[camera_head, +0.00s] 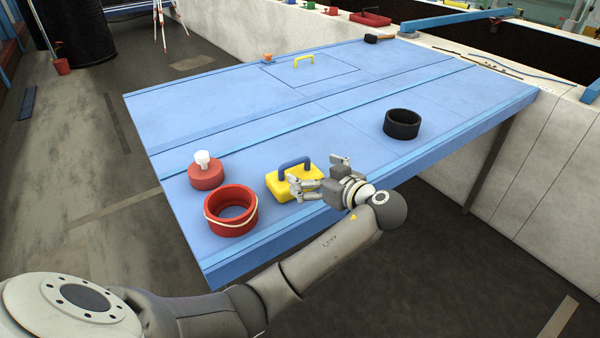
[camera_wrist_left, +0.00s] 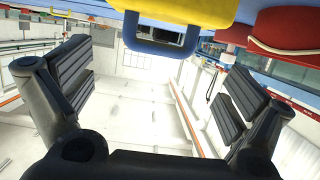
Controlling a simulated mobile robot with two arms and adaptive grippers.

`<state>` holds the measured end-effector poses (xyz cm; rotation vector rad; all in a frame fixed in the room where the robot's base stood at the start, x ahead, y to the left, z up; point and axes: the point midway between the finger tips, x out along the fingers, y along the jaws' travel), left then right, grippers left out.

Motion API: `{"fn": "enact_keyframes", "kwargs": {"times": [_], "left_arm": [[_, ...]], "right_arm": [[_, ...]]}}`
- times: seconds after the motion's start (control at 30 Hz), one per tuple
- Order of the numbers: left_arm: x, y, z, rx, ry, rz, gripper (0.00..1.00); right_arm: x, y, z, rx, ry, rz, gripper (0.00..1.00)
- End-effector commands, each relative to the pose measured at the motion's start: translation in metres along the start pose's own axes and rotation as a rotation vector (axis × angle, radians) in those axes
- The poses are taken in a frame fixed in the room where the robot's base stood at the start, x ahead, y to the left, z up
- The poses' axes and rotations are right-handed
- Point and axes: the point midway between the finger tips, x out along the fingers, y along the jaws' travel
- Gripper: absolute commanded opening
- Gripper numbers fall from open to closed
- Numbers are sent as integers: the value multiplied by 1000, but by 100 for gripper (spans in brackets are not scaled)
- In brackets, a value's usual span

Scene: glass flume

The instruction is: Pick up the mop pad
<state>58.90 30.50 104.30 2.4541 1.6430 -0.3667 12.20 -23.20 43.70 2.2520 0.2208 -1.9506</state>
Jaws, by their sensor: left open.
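The mop pad (camera_head: 282,185) appears to be the yellow block with a blue loop handle (camera_head: 294,162), lying on the near part of the blue deck. In the left wrist view the yellow block (camera_wrist_left: 195,10) and its blue handle (camera_wrist_left: 160,46) show at the top edge. My left gripper (camera_head: 316,175) is open and empty, just right of the pad, its fingers pointing toward the handle. The handle is beyond the fingers, not between them in the wrist view. Part of the pad's right side is hidden by a finger. My right gripper is not in view.
A red bucket (camera_head: 231,222) stands left of the pad, and a red pot with a white knob (camera_head: 205,175) stands behind the bucket. A black ring (camera_head: 402,124) lies to the right. A yellow handle (camera_head: 304,61) is farther back. The deck (camera_head: 200,125) is mostly clear behind the pad.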

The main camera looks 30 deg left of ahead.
Motion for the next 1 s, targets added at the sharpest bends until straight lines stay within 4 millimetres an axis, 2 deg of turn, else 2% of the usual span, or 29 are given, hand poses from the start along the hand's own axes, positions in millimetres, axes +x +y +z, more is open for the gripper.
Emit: {"fn": "enact_keyframes", "kwargs": {"times": [0.03, 0.1, 0.2, 0.27, 0.37, 0.53, 0.63, 0.77, 0.97, 1.0], "left_arm": [[9, -2, -3, 3, 2, -5, 100], [20, -1, -3, 3, 2, -3, 100], [31, 0, -2, 4, 0, -1, 100], [34, 0, -1, 2, 0, 0, 100], [42, 0, -4, 4, -1, -1, 100], [66, 3, -9, 5, 1, -3, 100], [79, 3, -6, 5, 0, -1, 100], [87, 3, -4, 3, -3, 1, 100], [88, 4, -3, 3, -3, 2, 100], [88, 3, -3, 3, -3, 2, 96]], "right_arm": [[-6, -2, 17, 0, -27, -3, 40], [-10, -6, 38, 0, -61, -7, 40], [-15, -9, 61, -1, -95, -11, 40], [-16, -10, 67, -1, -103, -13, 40], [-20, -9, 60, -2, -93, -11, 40], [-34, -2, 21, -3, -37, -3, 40], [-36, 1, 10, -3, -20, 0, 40], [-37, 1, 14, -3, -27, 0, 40], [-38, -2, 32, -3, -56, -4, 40], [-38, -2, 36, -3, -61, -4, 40]]}}
